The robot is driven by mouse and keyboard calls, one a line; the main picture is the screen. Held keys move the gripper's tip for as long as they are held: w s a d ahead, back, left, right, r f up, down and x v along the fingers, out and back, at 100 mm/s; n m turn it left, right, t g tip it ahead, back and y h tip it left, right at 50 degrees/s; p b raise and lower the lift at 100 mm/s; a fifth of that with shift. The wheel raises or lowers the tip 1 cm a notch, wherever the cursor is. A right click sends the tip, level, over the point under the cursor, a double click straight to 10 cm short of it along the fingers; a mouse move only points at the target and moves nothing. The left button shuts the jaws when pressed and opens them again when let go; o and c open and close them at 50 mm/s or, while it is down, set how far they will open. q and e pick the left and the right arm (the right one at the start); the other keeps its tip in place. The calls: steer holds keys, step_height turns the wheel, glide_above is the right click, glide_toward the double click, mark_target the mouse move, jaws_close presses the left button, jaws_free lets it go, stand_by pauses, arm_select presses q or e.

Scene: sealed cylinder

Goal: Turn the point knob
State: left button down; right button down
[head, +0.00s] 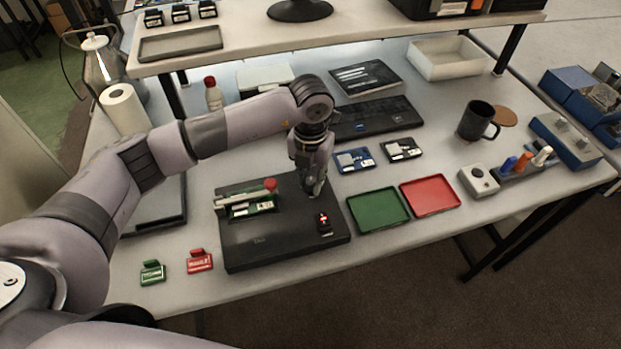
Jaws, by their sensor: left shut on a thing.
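A flat black box (270,246) lies near the front of the table. My left gripper (315,192) points down onto the right part of its top. It is shut on the point knob, which the fingers hide almost wholly, so its pointer direction cannot be told. A small black switch (323,222) with a red and white top sits just in front of the fingers, apart from them. On the box's left part is a clamp fixture with a red ball handle (270,184) and a green board (250,209). My right gripper is not in view.
A green tray (378,225) and a red tray (430,196) lie right of the box. Red tag (199,262) and green tag (152,273) lie at front left. A keyboard (375,118), a mug (476,122) and a raised shelf (350,38) are farther back.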

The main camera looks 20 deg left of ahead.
mark_target(311, 181)
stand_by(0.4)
arm_select(q)
steer(key=c, duration=1.4)
jaws_free()
steer(key=shift+o, duration=0.2)
step_height(311, 181, up, 12)
